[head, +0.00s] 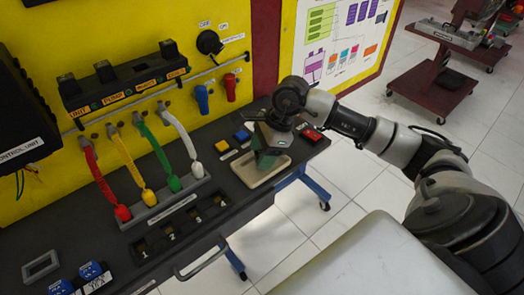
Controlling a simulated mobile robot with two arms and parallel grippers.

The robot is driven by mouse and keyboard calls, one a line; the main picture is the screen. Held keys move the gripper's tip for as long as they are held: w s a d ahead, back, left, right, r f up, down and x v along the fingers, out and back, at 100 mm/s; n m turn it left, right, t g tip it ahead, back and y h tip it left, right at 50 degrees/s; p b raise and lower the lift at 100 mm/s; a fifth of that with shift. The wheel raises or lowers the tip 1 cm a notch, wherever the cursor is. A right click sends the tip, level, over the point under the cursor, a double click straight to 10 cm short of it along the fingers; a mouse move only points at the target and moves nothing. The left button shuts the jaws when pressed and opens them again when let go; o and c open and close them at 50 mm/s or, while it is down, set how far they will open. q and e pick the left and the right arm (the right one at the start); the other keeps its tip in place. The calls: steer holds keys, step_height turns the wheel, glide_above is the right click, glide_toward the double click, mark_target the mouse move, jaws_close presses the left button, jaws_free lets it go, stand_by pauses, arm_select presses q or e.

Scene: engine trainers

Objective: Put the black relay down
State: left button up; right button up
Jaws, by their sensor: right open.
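My right gripper (265,157) points down over the small beige tray (250,181) at the right end of the dark bench. Its fingers are open and hide part of the tray. No black relay can be made out between the fingers; whether one lies in the tray beneath them I cannot tell. Three black relays stand on the black relay block on the yellow panel: a left one (67,84), a middle one (104,71) and a right one (168,49). There is a gap between the middle and right ones. My left gripper is not in view.
Red, yellow, green and white cables (152,143) hang into a grey socket strip (170,203). Blue, yellow and red blocks (312,135) lie near the tray. Blue and red levers (230,87) stick out of the panel. A dark-red cart (430,95) stands at the back right.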

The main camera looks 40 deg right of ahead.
steer(key=shift+r, duration=0.35)
steer(key=b+v, duration=0.1)
steer(key=v, duration=1)
steer(key=shift+r, duration=0.3)
steer(key=shift+s+d+f, duration=0.1)
steer(key=shift+s, duration=0.05)
